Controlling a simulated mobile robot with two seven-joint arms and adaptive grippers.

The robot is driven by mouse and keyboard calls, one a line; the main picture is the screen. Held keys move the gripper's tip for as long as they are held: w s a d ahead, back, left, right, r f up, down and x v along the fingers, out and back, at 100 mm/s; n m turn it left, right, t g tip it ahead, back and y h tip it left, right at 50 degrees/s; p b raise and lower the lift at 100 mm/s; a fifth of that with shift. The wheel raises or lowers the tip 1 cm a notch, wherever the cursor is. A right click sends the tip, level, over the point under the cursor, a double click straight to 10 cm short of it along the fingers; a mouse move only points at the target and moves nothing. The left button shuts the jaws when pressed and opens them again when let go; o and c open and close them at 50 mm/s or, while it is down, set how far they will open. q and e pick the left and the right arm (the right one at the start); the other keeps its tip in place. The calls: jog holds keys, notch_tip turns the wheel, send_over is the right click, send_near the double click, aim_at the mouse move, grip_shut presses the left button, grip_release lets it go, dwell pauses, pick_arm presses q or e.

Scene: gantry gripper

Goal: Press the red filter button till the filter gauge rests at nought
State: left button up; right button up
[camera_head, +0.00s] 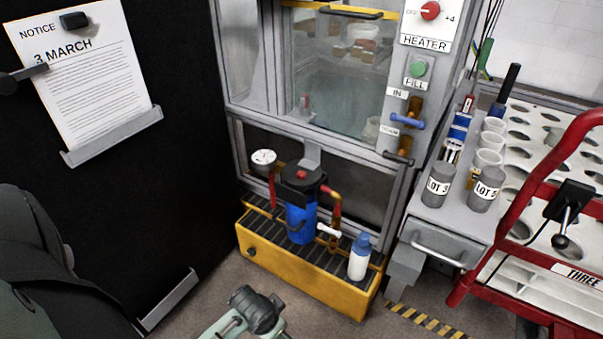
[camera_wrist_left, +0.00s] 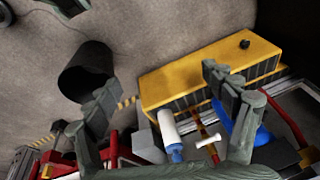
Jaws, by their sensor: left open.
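The red filter button (camera_head: 302,174) sits on the black cap of the blue filter (camera_head: 300,222), which stands on the yellow base (camera_head: 305,278). The filter gauge (camera_head: 263,158) is a round white dial on the left of the cap; its needle is too small to read. In the left wrist view my left gripper (camera_wrist_left: 162,90) is open and empty, its two fingers wide apart. One finger partly covers the yellow base and the blue filter (camera_wrist_left: 238,122). The button cannot be made out there.
A white bottle (camera_head: 359,258) with a blue cap stands on the base, right of the filter. Red and brass pipes (camera_head: 334,205) flank the filter. The glazed cabinet (camera_head: 340,90) rises behind. A red trolley (camera_head: 545,165) stands at right, a black notice panel (camera_head: 110,200) at left.

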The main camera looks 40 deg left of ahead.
pick_arm(q)
grip_shut()
dwell(0.4)
dwell(1.2)
